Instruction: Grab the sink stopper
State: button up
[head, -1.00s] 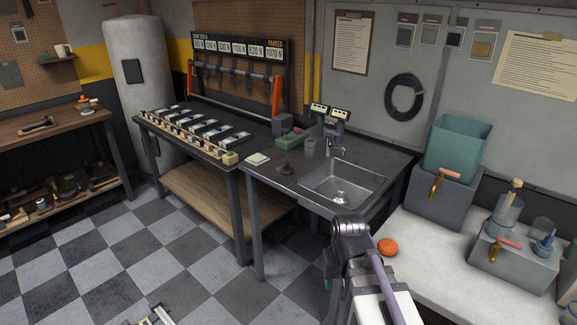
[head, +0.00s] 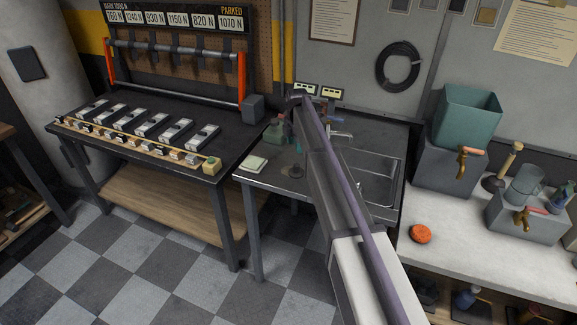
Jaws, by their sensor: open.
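A small dark round piece with a raised knob, which looks like the sink stopper (head: 292,169), lies on the dark counter (head: 268,190) left of the sink. The steel sink (head: 378,180) is partly covered by my arm, which reaches up across the middle of the head view. The stopper is just left of my arm and is not covered by it. My gripper does not show; the far part of my arm is hidden or out of sight.
A pale pad (head: 254,163) and a green device (head: 275,131) stand near the stopper. An orange round object (head: 420,234) lies on the white bench (head: 455,260) at right. Grey boxes with taps and a teal tank (head: 467,116) stand there too.

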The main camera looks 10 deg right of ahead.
aim_at(297, 164)
jog(key=shift+s+d+r+n, duration=0.25)
jog(key=shift+s+d+n, duration=0.25)
jog(key=shift+n, duration=0.1)
jog(key=f+b, duration=0.6)
jog(key=shift+w+a+f, duration=0.15)
jog(key=shift+a+f, duration=0.05)
jog(key=shift+r, duration=0.1)
jog(key=f+b, duration=0.5)
jog(key=shift+a+f, duration=0.15)
jog(key=shift+a, duration=0.1)
jog(key=shift+r, duration=0.25)
jog(key=c, duration=1)
